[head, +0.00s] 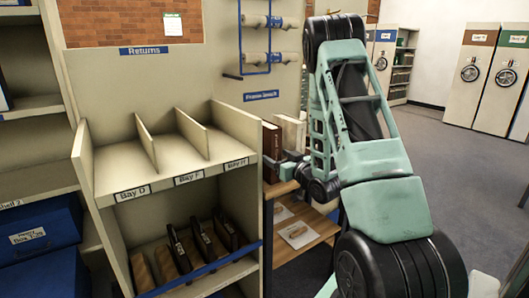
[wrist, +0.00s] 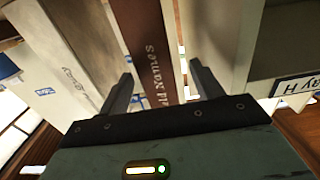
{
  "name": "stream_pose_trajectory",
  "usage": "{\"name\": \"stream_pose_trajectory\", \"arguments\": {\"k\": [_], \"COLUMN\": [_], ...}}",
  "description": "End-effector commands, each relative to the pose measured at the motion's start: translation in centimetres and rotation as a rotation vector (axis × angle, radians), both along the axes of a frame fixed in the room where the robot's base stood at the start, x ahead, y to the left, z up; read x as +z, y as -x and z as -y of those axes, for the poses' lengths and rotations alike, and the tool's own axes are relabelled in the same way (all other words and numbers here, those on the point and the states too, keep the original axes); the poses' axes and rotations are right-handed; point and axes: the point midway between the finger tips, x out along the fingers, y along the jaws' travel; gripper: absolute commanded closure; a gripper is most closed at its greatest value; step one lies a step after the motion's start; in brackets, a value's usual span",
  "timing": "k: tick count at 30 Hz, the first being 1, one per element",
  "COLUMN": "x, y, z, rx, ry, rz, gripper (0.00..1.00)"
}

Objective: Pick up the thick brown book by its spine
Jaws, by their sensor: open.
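The thick brown book (head: 271,148) stands upright on a wooden shelf just right of the returns unit in the head view, partly hidden behind my gripper. My gripper (wrist: 163,82) is open, with one finger on each side of the spine. The left finger is in front of the pale book and the right finger is beside the spine's right edge. I cannot tell whether either finger touches the book. In the head view my gripper (head: 290,165) is at the book, mostly hidden by my wrist.
Pale books (head: 291,132) stand right beside the brown book. The returns unit (head: 120,160), with Bay labels and dark books below, is close on the left. A lower wooden shelf (head: 310,222) holds flat items. Open floor lies at the right.

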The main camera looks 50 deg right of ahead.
Motion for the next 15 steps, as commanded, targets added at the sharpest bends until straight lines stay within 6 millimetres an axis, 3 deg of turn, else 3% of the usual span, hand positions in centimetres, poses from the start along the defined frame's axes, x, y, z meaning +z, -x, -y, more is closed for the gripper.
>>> {"name": "stream_pose_trajectory", "arguments": {"k": [8, 15], "x": [0.1, 0.4], "y": [-2.1, -5.3], "z": [0.6, 1.7], "rx": [0.000, 0.002], "ry": [0.001, 0.001], "rz": [0.000, 0.001], "gripper": [0.35, 0.35]}}
